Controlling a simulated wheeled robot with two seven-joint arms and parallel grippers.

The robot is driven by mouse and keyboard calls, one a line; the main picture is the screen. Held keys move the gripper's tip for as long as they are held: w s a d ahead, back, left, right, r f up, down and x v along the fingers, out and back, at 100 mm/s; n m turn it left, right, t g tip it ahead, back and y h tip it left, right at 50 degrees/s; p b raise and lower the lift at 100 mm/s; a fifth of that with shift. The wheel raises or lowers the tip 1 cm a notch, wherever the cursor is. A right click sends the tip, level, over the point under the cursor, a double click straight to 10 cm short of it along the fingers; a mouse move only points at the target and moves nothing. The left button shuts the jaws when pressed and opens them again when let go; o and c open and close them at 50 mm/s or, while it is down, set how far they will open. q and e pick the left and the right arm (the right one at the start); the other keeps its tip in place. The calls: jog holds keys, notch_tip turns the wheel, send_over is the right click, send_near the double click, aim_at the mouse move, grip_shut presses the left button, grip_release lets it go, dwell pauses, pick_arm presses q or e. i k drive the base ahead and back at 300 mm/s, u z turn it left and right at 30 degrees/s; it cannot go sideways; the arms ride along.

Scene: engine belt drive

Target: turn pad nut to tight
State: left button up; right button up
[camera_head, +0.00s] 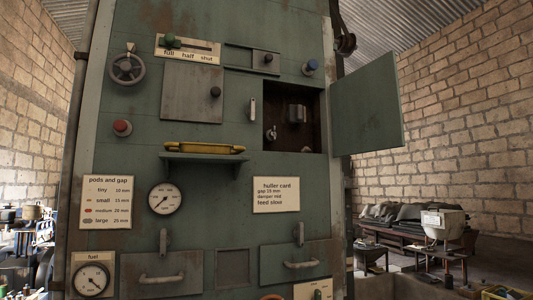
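Neither of my grippers shows in the head view. A green machine front (230,190) fills the middle. At its upper right is an open compartment (309,138) with a dark, rusty inside. In it are a small pale metal part (271,133) at the lower left, perhaps the pad nut, and a grey block (296,113) on the back wall. I cannot tell whether the nut is loose or tight. The compartment's green door (366,103) stands swung open to the right.
A yellow bar-like object (204,147) lies on a small shelf (203,160). The open door juts out beside the compartment.

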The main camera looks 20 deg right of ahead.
aim_at(271, 135)
jog(key=z, duration=1.95)
jog(key=i, duration=0.5)
jog(key=u, duration=3.7)
jog(key=k, duration=0.1)
jog(key=z, duration=1.1)
